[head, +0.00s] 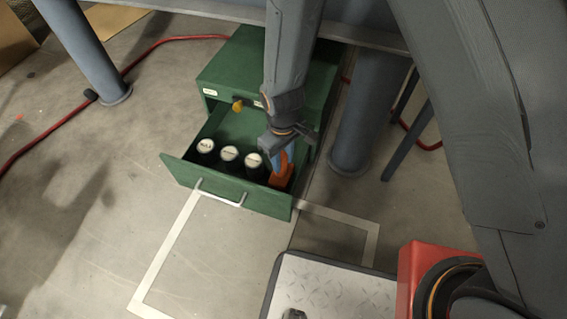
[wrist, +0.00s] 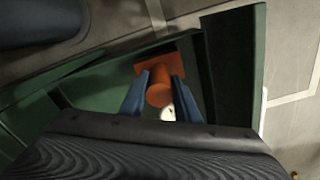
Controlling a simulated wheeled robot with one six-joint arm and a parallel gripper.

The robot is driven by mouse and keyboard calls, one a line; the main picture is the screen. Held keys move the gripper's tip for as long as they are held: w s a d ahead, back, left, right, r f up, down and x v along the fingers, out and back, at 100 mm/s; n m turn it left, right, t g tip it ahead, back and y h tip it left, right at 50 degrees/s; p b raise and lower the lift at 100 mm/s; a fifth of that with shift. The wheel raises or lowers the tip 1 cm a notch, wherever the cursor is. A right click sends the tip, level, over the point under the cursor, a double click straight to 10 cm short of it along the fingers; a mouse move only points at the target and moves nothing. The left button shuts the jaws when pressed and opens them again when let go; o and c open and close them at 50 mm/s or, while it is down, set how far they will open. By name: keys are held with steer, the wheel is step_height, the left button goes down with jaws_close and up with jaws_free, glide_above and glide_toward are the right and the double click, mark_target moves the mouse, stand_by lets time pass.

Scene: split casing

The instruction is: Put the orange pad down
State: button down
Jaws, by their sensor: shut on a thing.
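The orange pad (head: 281,179) is at the right end of the open green drawer (head: 245,194), beside the row of dark jars. In the wrist view the orange pad (wrist: 160,92) shows a flat square part with a round part in front of it. My gripper (head: 281,160) reaches down into the drawer from above. Its blue fingers (wrist: 159,95) are shut on the orange pad, one on each side. I cannot tell whether the pad touches the drawer floor.
Three dark jars with white lids (head: 229,153) stand in the drawer, left of the pad. The green cabinet (head: 232,72) has a yellow knob (head: 237,105). A table leg (head: 361,125) stands close on the right. White tape (head: 165,253) marks the floor in front.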

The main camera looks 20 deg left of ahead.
steer(key=shift+f, duration=0.6)
steer(key=shift+f, duration=0.1)
steer(key=c, duration=1.3)
jaws_free()
steer(key=shift+c, duration=0.2)
